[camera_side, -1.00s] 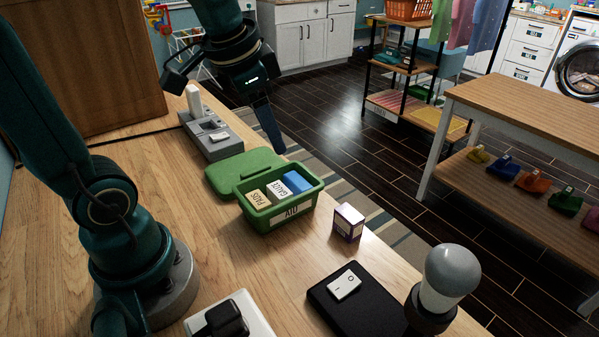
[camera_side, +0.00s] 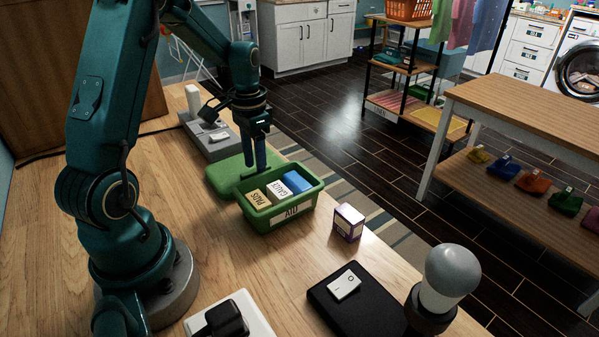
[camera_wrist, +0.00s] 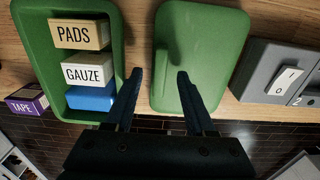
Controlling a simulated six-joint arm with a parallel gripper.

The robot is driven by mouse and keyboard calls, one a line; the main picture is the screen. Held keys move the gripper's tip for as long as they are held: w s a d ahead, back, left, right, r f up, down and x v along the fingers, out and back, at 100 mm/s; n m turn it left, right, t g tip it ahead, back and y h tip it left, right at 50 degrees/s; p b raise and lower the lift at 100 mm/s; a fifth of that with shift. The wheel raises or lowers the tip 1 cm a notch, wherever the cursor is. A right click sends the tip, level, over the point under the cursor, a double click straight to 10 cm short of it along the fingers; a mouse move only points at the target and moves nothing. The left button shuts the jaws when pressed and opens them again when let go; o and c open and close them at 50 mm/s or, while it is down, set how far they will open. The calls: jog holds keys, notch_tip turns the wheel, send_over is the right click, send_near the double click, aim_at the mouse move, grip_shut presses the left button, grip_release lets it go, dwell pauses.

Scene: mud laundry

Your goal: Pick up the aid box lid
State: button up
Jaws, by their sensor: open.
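The green aid box lid (camera_side: 224,178) lies flat on the wooden bench, just behind the green aid box (camera_side: 290,213). In the wrist view the lid (camera_wrist: 205,50) has a raised strip along its left edge, on the side towards the box. My gripper (camera_side: 254,160) is above the lid's near side, close to the box's rim. In the wrist view my gripper (camera_wrist: 158,80) is open and empty. Its left finger is over the gap between box and lid, its right finger over the lid. I cannot tell whether the fingertips touch the lid.
The box holds a PADS pack (camera_wrist: 79,35), a GAUZE pack (camera_wrist: 87,71) and a blue pack (camera_wrist: 91,97). A purple TAPE carton (camera_side: 348,222) stands beside it. A grey switch unit (camera_side: 211,135) is behind the lid. A black switch panel and bulb (camera_side: 447,280) are in front.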

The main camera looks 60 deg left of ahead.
jog(key=shift+f, duration=0.55)
grip_shut()
jog(key=shift+r, duration=0.1)
